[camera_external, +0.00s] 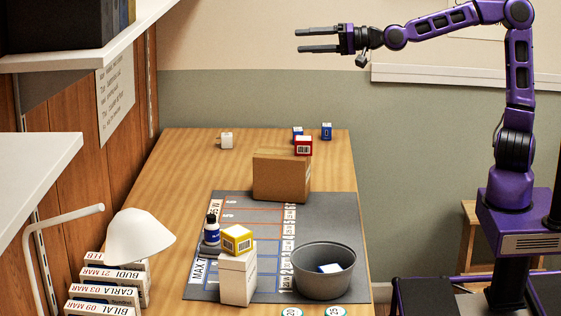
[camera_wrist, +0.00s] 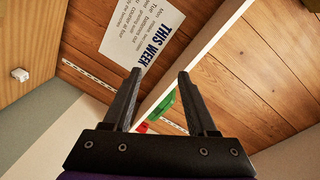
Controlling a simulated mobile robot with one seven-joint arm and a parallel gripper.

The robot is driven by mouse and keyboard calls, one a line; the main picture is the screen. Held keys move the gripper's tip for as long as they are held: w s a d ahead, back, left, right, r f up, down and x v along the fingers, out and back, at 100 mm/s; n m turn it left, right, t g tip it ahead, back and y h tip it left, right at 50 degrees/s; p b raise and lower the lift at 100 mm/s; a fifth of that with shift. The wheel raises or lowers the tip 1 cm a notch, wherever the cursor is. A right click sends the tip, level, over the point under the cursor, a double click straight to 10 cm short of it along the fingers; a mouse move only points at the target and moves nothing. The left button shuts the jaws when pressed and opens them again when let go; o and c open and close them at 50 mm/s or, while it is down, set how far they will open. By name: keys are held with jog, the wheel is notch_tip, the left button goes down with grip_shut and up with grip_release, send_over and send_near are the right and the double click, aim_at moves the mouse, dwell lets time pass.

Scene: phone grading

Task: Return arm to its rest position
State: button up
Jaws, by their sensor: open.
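My gripper (camera_external: 318,41) is at the end of my purple arm, high above the far end of the table in the external view. Its two dark fingers point left, apart, with nothing between them. In the wrist view my gripper (camera_wrist: 158,75) also shows its fingers spread, facing the wood-panelled wall and a white shelf edge. My arm is raised and stretched out to the left from its column, clear of the table.
The wooden table (camera_external: 180,190) holds a cardboard box (camera_external: 281,176), a grey bin (camera_external: 323,275) with a small item inside, a yellow box (camera_external: 237,239) on a white box, and a lamp (camera_external: 138,238). White shelves (camera_external: 95,55) jut out at left. Air around my gripper is free.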

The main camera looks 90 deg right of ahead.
jog(key=s+a+f+n+g, duration=0.3)
jog(key=s+a+f+n, duration=0.1)
jog(key=s, duration=0.6)
jog(key=s+a+f+n+g+y+p, duration=0.1)
jog(key=s+a+f+n+g, duration=0.3)
jog(key=s, duration=0.7)
jog(key=s+a+f+n+g+p, duration=0.1)
jog(key=s+a+f+n+g, duration=0.3)
jog(key=s, duration=0.6)
notch_tip(320, 180, down, 3)
jog(key=shift+s+a+r+n, duration=0.15)
jog(key=shift+s+a+n, duration=0.2)
jog(key=shift+n, duration=0.15)
